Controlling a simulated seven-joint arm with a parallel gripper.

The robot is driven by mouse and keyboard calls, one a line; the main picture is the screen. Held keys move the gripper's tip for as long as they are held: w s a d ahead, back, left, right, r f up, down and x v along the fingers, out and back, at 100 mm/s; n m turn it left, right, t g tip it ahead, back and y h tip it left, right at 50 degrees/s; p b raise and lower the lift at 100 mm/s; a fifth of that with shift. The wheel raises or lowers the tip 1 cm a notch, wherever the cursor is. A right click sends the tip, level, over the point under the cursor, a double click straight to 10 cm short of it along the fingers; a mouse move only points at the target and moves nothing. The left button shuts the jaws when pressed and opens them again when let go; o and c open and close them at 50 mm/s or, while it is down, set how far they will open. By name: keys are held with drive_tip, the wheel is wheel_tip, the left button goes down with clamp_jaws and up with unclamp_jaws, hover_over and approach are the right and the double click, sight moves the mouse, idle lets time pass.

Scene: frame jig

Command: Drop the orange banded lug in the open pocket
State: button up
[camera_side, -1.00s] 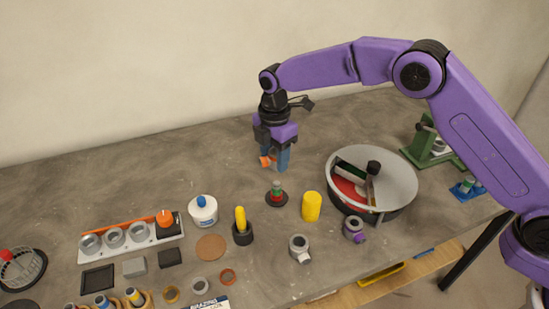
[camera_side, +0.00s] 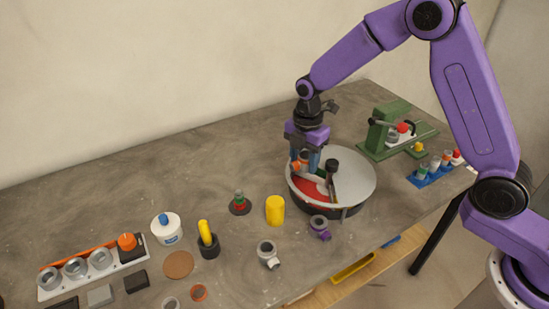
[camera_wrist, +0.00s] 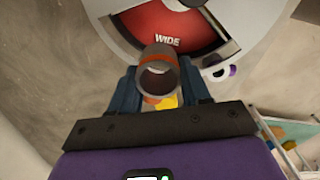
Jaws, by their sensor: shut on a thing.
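The orange banded lug (camera_wrist: 159,58) is a short grey hollow tube with an orange band. My gripper (camera_wrist: 160,88) is shut on it, one blue finger on each side. In the side view the lug (camera_side: 297,165) is a small orange patch at my gripper (camera_side: 306,166), by the left rim of the round drum. The drum has a pale grey top (camera_side: 356,183) with a wedge-shaped opening. A red pocket floor (camera_side: 309,192) shows through it, and the wrist view shows this red pocket (camera_wrist: 185,28) marked "WIDE", ahead of the lug. The lug's exact height above the drum is unclear.
A dark knob and bar (camera_side: 332,168) stand on the drum. A purple-marked lug (camera_side: 320,227) and a yellow cylinder (camera_side: 275,210) are close in front. A green fixture (camera_side: 390,130) and a blue rack (camera_side: 435,174) stand to the right. The bench behind left is clear.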

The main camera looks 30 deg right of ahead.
drive_tip(key=shift+s+d+f, duration=0.3)
drive_tip(key=shift+d+f, duration=0.1)
drive_tip(key=shift+f, duration=0.5)
drive_tip(key=shift+s+d+f, duration=0.25)
drive_tip(key=shift+d+f, duration=0.15)
drive_tip(key=shift+f, duration=0.45)
drive_tip(key=shift+s+d+f, duration=0.3)
drive_tip(key=shift+d+f, duration=0.1)
drive_tip(key=shift+f, duration=0.5)
drive_tip(key=shift+f, duration=0.2)
drive_tip(key=shift+f, duration=0.9)
drive_tip(key=o, duration=1.4)
